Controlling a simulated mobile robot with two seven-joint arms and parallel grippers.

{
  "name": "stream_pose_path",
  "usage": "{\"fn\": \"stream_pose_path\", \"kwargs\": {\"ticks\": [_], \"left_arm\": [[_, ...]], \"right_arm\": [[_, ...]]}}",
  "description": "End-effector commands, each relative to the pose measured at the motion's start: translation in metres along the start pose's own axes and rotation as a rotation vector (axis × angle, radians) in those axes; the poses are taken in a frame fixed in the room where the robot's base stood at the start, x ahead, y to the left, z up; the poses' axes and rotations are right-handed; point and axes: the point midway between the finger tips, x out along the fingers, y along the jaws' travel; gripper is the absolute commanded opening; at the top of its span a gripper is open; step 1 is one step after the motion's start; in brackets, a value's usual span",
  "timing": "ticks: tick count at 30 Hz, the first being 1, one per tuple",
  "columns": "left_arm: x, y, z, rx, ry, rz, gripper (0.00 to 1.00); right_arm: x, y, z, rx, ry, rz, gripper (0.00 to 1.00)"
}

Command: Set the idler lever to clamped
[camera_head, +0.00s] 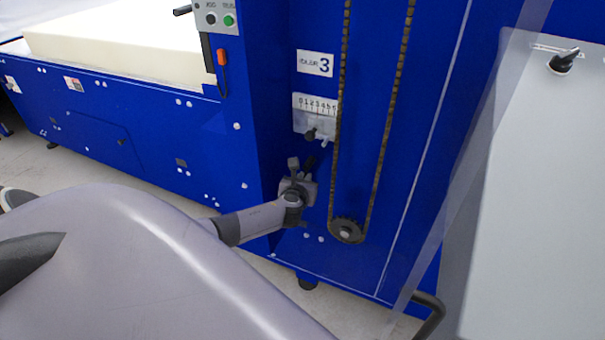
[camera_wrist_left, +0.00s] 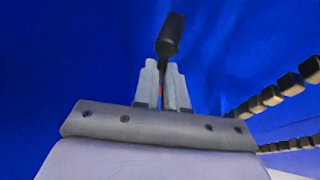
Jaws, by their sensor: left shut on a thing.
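The idler lever is a short dark handle. In the left wrist view the lever (camera_wrist_left: 171,35) shows its black grip rising above my left gripper's fingers (camera_wrist_left: 163,85), which are shut on its lower part. In the head view my left gripper (camera_head: 301,175) is at the blue machine panel, left of the chain and below the numbered scale. A dark bit of the lever (camera_head: 309,166) shows there; the rest is hidden by the gripper. My right gripper is not in either view.
A chain (camera_head: 383,135) runs down to a sprocket (camera_head: 346,230) just right of my gripper. A scale plate (camera_head: 316,104) with a pointer is above. A clear panel edge and a grey cabinet (camera_head: 540,200) stand at right. A foam block (camera_head: 115,40) lies at back left.

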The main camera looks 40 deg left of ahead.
Motion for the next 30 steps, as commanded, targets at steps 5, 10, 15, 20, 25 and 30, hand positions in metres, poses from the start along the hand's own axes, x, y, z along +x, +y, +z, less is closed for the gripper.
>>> {"fn": "stream_pose_path", "kwargs": {"ticks": [5, 10, 15, 20, 25, 30], "left_arm": [[-0.0011, -0.0023, -0.0013, -0.044, 0.012, -0.02, 0.0], [-0.0011, -0.0029, -0.0014, -0.061, 0.016, -0.026, 0.0], [-0.001, -0.003, -0.0014, -0.065, 0.016, -0.027, 0.0], [-0.001, -0.0031, -0.0013, -0.066, 0.016, -0.027, 0.0], [-0.0009, -0.0029, -0.0009, -0.065, 0.015, -0.026, 0.37], [-0.0006, -0.0023, -0.0003, -0.063, 0.014, -0.025, 0.37]], "right_arm": [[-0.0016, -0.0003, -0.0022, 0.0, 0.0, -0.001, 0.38], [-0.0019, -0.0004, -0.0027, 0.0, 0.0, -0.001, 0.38], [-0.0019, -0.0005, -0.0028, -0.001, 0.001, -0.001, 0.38], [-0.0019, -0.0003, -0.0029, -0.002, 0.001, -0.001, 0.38], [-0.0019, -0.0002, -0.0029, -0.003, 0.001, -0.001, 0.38], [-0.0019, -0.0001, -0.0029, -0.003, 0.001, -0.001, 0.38]]}}
